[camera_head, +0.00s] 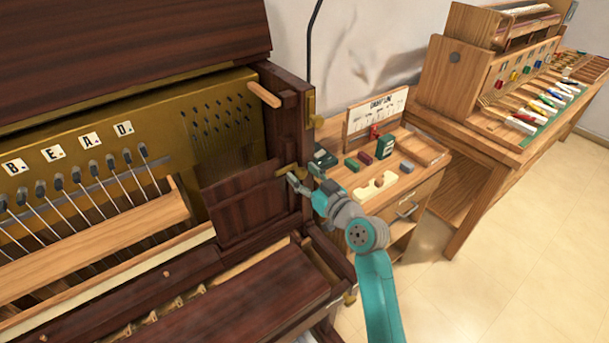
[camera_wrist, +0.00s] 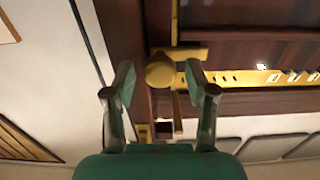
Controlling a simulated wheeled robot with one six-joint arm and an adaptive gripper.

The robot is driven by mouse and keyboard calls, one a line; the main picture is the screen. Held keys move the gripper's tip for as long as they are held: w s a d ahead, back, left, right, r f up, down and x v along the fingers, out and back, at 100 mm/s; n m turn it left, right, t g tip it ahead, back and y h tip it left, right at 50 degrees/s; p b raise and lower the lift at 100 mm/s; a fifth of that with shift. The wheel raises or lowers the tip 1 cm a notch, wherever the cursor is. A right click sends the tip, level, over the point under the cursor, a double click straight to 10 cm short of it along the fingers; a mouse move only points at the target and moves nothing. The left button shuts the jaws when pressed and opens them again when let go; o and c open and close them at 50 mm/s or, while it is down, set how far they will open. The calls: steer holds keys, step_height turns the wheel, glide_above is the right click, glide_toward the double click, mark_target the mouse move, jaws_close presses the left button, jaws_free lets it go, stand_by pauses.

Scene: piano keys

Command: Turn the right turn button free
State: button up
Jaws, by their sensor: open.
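The right turn button (camera_head: 290,170) is a small brass bar across the right edge of the dark wooden panel (camera_head: 243,203), at the piano's right post. In the wrist view it shows as a round brass knob (camera_wrist: 160,74) with a short bar (camera_wrist: 187,53) reaching right. My gripper (camera_head: 293,180) is in front of it in the head view. In the wrist view my gripper (camera_wrist: 160,76) is open, with one finger on each side of the knob. A gap shows left of the knob; I cannot tell whether the right finger touches it.
A wooden peg (camera_head: 263,95) and a brass fitting (camera_head: 311,105) are on the piano above. A side cabinet (camera_head: 418,190) with small blocks and a card (camera_head: 376,107) stands close right of the piano. A bench (camera_head: 455,155) is farther right. Floor (camera_head: 500,260) is clear at lower right.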

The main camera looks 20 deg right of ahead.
jaws_close()
steer(key=shift+m, duration=0.3)
steer(key=m, duration=0.3)
steer(key=shift+d+m, duration=0.1)
steer(key=shift+m, duration=0.2)
steer(key=m, duration=0.9)
steer(key=shift+f, duration=0.1)
steer(key=m, duration=0.4)
steer(key=shift+d+f+m, duration=0.1)
steer(key=shift+m, duration=0.2)
